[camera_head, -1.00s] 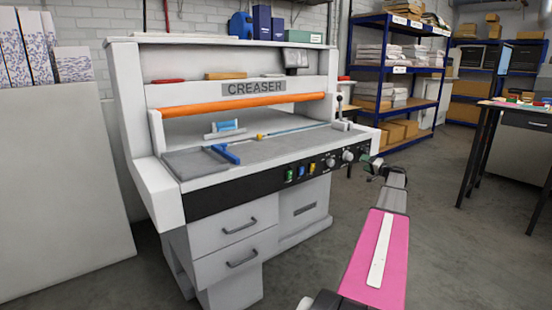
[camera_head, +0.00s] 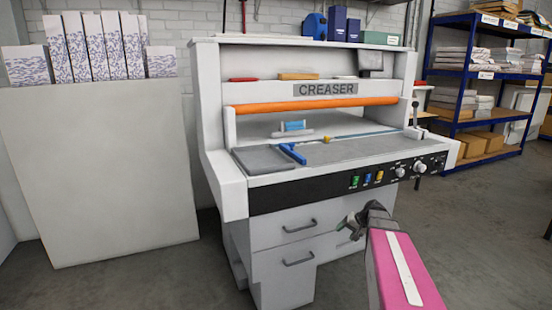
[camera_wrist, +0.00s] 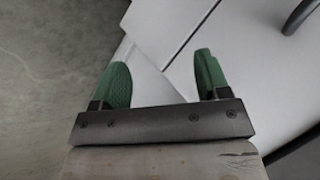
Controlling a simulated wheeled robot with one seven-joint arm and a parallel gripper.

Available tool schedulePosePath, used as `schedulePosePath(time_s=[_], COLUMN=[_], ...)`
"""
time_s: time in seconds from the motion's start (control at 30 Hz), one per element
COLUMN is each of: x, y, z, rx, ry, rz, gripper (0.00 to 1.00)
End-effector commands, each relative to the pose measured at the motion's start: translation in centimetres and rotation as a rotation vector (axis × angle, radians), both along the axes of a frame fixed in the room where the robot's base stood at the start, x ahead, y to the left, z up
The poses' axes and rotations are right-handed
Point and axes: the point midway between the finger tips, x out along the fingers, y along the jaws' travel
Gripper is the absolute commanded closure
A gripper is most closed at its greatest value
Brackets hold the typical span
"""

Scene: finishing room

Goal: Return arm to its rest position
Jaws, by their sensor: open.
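My arm, with its pink link, reaches up from the lower right in the head view. My gripper (camera_head: 349,224) is at its end, in front of the creaser's (camera_head: 325,90) lower cabinet, below the control panel. In the wrist view my gripper (camera_wrist: 160,72) has two green fingers set well apart, with nothing between them but the grey-white cabinet surface and floor beyond. The gripper is open and empty. Whether it touches the cabinet cannot be told.
Two drawers (camera_head: 284,242) with dark handles are behind the gripper. A large pale board or bin (camera_head: 100,175) with patterned sheets stands at left. Blue shelving (camera_head: 462,127) with paper and boxes stands at right. Concrete floor (camera_head: 480,225) is clear on the right.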

Motion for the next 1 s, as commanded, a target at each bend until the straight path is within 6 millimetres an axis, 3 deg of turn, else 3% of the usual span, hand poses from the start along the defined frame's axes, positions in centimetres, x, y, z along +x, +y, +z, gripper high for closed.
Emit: schedulePosePath(time_s=[0.03, 0.2, 0.43, 0.6, 1.0], x=[-2.7, -9.2, -16.4, -18.5, -18.7], y=[2.5, 7.6, 11.1, 11.8, 11.8], z=[-0.6, -2.5, -3.5, -3.6, -3.6], rx=[-0.046, -0.226, -0.454, -0.540, -0.555], ry=[0.039, 0.157, 0.248, 0.269, 0.272], rz=[0.031, 0.115, 0.196, 0.220, 0.222], gripper=[0.31, 0.31, 0.31, 0.31, 0.31])
